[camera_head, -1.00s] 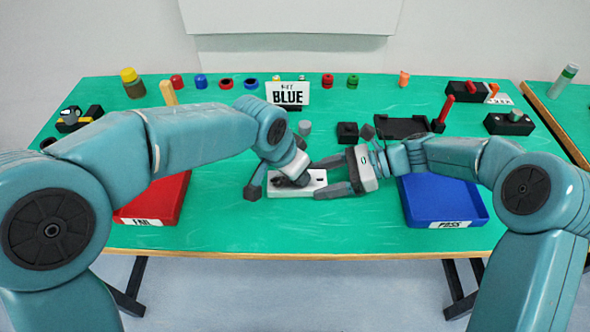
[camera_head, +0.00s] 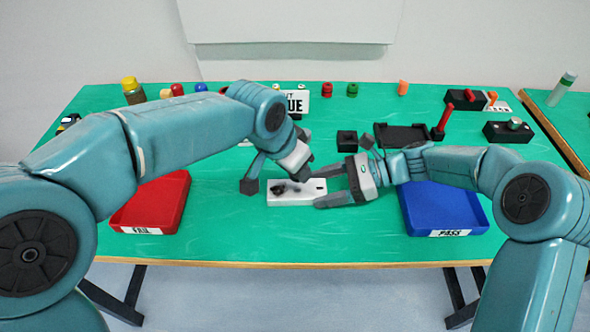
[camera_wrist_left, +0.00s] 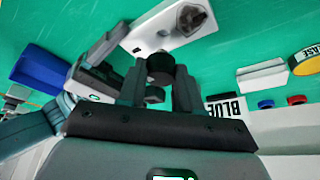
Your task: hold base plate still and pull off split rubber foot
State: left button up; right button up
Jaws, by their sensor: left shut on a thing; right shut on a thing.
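The white base plate (camera_head: 313,198) lies at the table's front middle, with a dark grey part on its left half. It also shows in the left wrist view (camera_wrist_left: 150,38). My right gripper (camera_head: 319,187) is shut on the plate's right end. My left gripper (camera_head: 303,171) is above and behind the plate. In the left wrist view its fingers (camera_wrist_left: 160,73) are shut on a short black cylinder, the rubber foot (camera_wrist_left: 160,66). The foot looks clear of the plate, though it overlaps the plate's edge in that view. Its split cannot be made out. The head view hides the foot.
A red FAIL tray (camera_head: 128,222) stands left and a blue PASS tray (camera_head: 420,222) right. A BLUE sign (camera_head: 297,103), black fixtures (camera_head: 347,139) and small coloured parts (camera_head: 327,89) stand farther back. The green table is clear around the plate.

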jog(key=shift+s+f, duration=0.15)
jog(key=shift+f, duration=0.1)
jog(key=o, duration=1.4)
jog(key=shift+c, duration=0.2)
jog(key=shift+r, duration=0.1)
jog(key=shift+w, duration=0.2)
jog(key=shift+r, duration=0.1)
jog(key=v, duration=1.1)
jog(key=shift+d+r, duration=0.15)
jog(key=shift+d, duration=0.3)
